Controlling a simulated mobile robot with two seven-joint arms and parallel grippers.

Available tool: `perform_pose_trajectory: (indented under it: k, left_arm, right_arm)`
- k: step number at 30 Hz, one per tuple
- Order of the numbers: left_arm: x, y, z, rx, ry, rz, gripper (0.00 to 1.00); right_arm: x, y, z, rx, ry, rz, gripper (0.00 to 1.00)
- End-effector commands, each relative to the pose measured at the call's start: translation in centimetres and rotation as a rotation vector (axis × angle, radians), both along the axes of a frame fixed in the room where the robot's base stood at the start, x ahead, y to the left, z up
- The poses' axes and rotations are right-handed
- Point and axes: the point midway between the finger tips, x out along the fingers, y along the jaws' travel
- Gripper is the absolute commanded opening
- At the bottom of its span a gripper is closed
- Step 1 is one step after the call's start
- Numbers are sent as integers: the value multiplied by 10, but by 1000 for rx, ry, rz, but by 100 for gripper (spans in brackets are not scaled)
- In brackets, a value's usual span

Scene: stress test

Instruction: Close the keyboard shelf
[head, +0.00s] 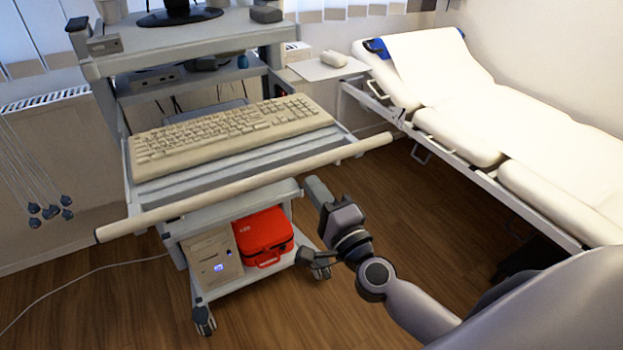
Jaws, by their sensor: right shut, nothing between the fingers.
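The keyboard shelf (240,170) sticks out from the front of a grey cart. A beige keyboard (232,131) lies on it. A long cream bar (245,187) runs along the shelf's front edge and reaches past both sides. My right gripper (312,185) is shut and empty, just below and in front of the right half of the bar. I cannot tell whether it touches the bar. My left gripper is not in view.
The cart's top (180,40) carries a monitor stand. A red case (263,237) and a beige computer (212,258) stand on the low shelf. A cream examination couch (500,120) stands at the right. Wooden floor lies between.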

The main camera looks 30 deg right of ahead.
Motion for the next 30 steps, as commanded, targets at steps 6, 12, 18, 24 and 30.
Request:
perform_pose_trajectory:
  k: [6,12,18,24,30]
  left_arm:
    - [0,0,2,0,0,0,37]
    - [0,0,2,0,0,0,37]
    - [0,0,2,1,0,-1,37]
    - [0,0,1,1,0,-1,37]
    - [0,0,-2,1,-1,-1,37]
  right_arm:
    - [15,1,3,1,0,1,0]
    - [17,1,3,1,1,1,0]
    - [17,1,3,1,0,1,0]
    - [27,1,4,2,-1,0,0]
    - [61,1,4,2,-3,-1,0]
